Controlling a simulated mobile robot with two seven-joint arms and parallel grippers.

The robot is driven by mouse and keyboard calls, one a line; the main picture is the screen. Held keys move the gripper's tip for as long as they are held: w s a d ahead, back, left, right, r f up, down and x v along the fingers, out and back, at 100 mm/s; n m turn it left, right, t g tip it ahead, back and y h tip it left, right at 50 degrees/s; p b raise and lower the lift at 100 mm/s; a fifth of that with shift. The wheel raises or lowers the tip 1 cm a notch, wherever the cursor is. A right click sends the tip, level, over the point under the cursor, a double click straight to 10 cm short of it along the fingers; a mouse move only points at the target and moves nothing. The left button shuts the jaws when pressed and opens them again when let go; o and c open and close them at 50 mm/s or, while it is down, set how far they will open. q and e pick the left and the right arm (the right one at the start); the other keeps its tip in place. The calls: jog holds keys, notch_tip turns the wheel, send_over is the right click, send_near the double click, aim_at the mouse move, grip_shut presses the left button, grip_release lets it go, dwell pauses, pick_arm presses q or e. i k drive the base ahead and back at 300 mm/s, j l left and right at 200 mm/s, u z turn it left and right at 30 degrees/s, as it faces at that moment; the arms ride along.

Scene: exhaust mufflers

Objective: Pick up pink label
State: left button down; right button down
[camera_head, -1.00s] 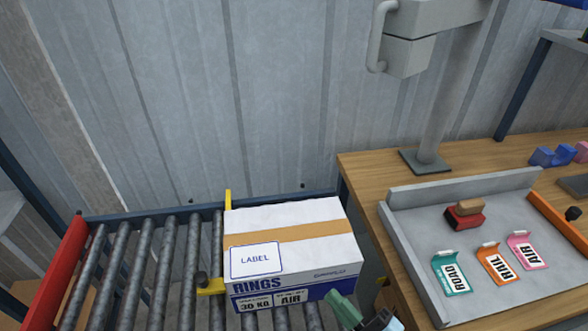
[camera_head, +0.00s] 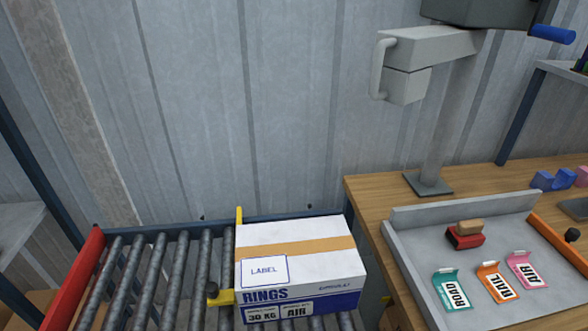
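The pink label (camera_head: 528,270), marked AIR, lies at the right of a row of labels in the grey tray (camera_head: 407,266). An orange label (camera_head: 496,282) marked RAIL is just left of it, and a teal label (camera_head: 452,290) marked ROAD is further left. A white and blue box (camera_head: 298,265) with a tan tape strip sits on the roller conveyor. It reads RINGS, 30 KG and AIR, and has an outlined LABEL area on top. Neither of my grippers shows in the head view.
A red stamp (camera_head: 465,235) with a wooden handle stands in the tray behind the labels. The tray rests on a wooden bench (camera_head: 365,191) with a grey post-mounted press (camera_head: 435,130) behind. Yellow stops flank the box on the rollers (camera_head: 172,275). Blue blocks (camera_head: 552,180) sit at the right.

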aim_at(518, 261)
jog(key=z, duration=1.65)
jog(key=u, duration=0.4)
jog(key=i+l+u, duration=0.1)
jog(key=l+u, duration=0.6)
jog(key=u, duration=0.2)
jog(key=l+u, duration=0.3)
jog(key=l, duration=0.6)
jog(key=k+l+u, duration=0.1)
jog(key=l+u, duration=0.25)
jog(key=l, duration=0.55)
